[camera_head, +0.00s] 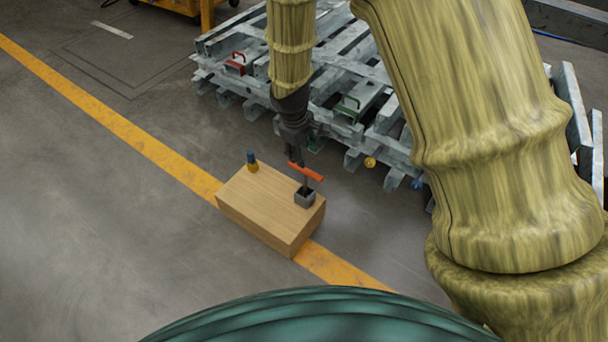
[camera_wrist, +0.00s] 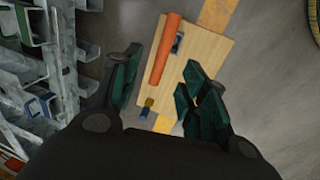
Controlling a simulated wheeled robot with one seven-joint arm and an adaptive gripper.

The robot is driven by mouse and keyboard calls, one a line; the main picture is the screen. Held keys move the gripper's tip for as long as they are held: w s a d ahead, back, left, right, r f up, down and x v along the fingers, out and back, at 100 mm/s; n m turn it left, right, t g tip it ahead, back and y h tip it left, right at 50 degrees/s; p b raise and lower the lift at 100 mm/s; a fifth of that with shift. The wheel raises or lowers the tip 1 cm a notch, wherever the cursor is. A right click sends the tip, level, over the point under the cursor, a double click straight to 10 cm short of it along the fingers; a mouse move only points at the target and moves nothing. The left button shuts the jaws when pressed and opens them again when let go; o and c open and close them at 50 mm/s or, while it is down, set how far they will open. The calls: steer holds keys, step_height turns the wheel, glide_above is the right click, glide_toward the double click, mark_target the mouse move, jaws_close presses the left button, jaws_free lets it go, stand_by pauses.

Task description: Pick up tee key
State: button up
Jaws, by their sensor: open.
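The tee key (camera_head: 305,171) has an orange cross handle and a dark shaft standing upright in a small grey square socket (camera_head: 305,198) on a wooden box. My gripper (camera_head: 297,155) points down at the handle from above. In the wrist view, the orange handle (camera_wrist: 165,50) lies lengthwise between my two dark green fingers (camera_wrist: 160,66). The fingers are apart, with a gap on both sides of the handle. The shaft and most of the socket are hidden under the handle there.
The wooden box (camera_head: 250,205) stands on the floor across a yellow line (camera_head: 125,130). A small blue and yellow object (camera_head: 252,162) stands on its far-left corner. A pile of grey metal frames (camera_head: 350,75) lies just behind. The floor at left is clear.

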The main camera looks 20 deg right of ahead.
mark_target(307, 170)
steer(key=f, duration=0.1)
steer(key=f+b, duration=0.1)
steer(key=f, duration=0.1)
steer(key=d+f+b, duration=0.1)
steer(key=f, duration=0.1)
steer(key=shift+w+f, duration=0.25)
steer(key=f+b, duration=0.4)
steer(key=shift+s+d, duration=0.15)
steer(key=shift+d, duration=0.1)
steer(key=shift+d+f+b, duration=0.1)
steer(key=shift+f+b, duration=0.2)
steer(key=shift+f, duration=0.25)
